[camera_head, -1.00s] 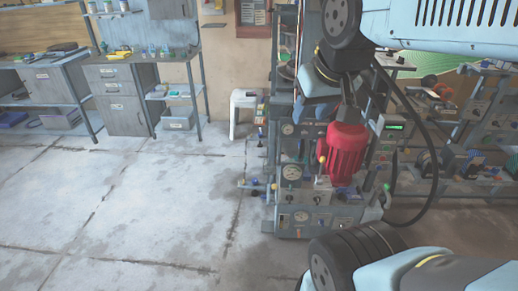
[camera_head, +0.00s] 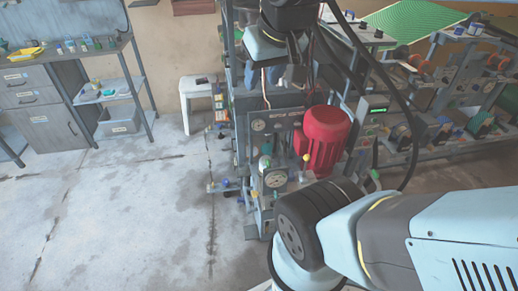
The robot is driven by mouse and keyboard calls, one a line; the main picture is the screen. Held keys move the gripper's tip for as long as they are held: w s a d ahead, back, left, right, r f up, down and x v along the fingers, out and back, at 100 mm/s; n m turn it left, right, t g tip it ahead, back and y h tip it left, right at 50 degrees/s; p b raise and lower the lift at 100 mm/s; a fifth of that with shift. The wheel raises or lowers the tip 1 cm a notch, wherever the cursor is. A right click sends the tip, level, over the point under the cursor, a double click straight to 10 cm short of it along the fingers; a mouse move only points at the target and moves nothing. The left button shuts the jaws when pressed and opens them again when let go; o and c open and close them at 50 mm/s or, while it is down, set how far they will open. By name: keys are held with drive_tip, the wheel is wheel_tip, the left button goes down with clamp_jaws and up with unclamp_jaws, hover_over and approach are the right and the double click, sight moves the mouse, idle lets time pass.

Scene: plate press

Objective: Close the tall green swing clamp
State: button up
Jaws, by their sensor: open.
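I cannot make out the tall green swing clamp for certain among the small fittings of the press rig (camera_head: 280,118). The rig is a grey frame with gauges, levers and coloured knobs. A small green-topped fitting (camera_head: 374,175) shows at its right side, too small to identify. My gripper (camera_head: 270,76) hangs at the top centre, in front of the upper part of the rig and pointing down. It is open, and I see nothing held in it. Its fingertips are hard to tell from the rig behind. My own arm covers the rig's lower right.
A red motor (camera_head: 326,135) stands on the rig, right of the gauges. Grey drawers (camera_head: 35,110) stand at the far left. Cluttered shelves (camera_head: 435,140) fill the right. The floor (camera_head: 130,215) at left is clear.

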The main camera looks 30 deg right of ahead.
drive_tip(key=shift+w, duration=0.1)
drive_tip(key=shift+o, duration=1.3)
drive_tip(key=shift+w, duration=0.1)
drive_tip(key=shift+o, duration=0.8)
drive_tip(key=shift+w+d, duration=0.1)
drive_tip(key=shift+w, duration=0.25)
drive_tip(key=shift+o, duration=1.1)
drive_tip(key=w+d+f+m, duration=0.1)
drive_tip(key=w+f+m, duration=0.1)
drive_tip(key=w, duration=0.5)
drive_tip(key=w+d+f+m+g, duration=0.1)
drive_tip(key=w+d+f+m, duration=0.1)
drive_tip(key=w, duration=0.5)
drive_tip(key=shift+w+f+m+g+y, duration=0.2)
drive_tip(key=shift+w+m+g+y, duration=0.1)
drive_tip(key=shift+m, duration=0.6)
drive_tip(key=m+g, duration=0.4)
drive_tip(key=m, duration=1.1)
hover_over(269, 162)
wheel_tip(269, 162, down, 48)
drive_tip(key=f, duration=1.2)
drive_tip(key=shift+w+f, duration=0.15)
drive_tip(key=shift+w, duration=0.05)
